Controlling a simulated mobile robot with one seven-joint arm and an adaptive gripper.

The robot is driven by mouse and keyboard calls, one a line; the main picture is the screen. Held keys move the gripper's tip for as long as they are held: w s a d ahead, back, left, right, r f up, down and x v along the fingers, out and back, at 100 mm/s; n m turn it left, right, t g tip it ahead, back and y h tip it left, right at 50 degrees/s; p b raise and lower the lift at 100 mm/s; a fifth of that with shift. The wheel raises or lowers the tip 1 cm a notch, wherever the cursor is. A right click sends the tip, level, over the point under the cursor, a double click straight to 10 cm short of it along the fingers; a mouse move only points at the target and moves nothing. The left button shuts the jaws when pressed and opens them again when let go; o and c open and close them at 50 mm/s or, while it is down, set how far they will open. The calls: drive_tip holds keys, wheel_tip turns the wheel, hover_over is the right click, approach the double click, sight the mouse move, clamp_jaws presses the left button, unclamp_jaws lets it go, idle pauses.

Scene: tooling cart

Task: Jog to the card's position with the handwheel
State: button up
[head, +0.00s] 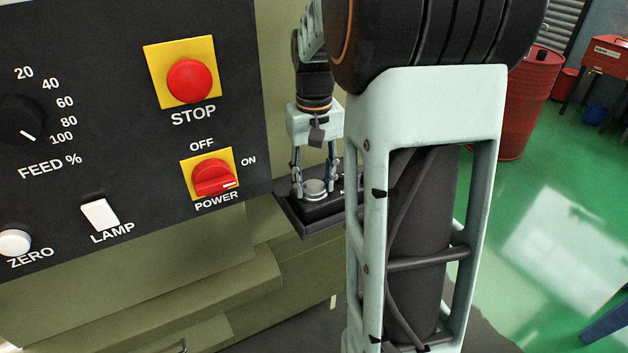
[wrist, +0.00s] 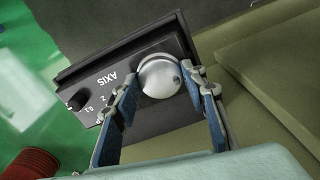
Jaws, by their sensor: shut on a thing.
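The handwheel (head: 315,186) is a small round silver wheel on top of a black jog box (head: 322,207). In the wrist view the wheel (wrist: 155,84) lies between the two blue-padded fingers, with a small dark spot near its rim. My gripper (head: 314,181) points down from above and is shut on the wheel; it also shows in the wrist view (wrist: 163,88). The box (wrist: 128,66) carries an upside-down AXIS label and a small black knob (wrist: 78,100). Its exact setting is too small to tell. I see no card in either view, and no position readout.
A black control panel (head: 120,130) at left carries a red STOP button (head: 190,81), a red POWER switch (head: 213,177), a feed dial (head: 18,118) and a lamp switch (head: 100,213). My arm covers the middle right. A red barrel (head: 528,100) stands on open green floor.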

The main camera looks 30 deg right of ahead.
sight(314, 187)
drive_tip(key=shift+n, duration=0.3)
drive_tip(key=o, duration=1.2)
drive_tip(key=shift+c, duration=0.2)
wheel_tip(314, 187, up, 12)
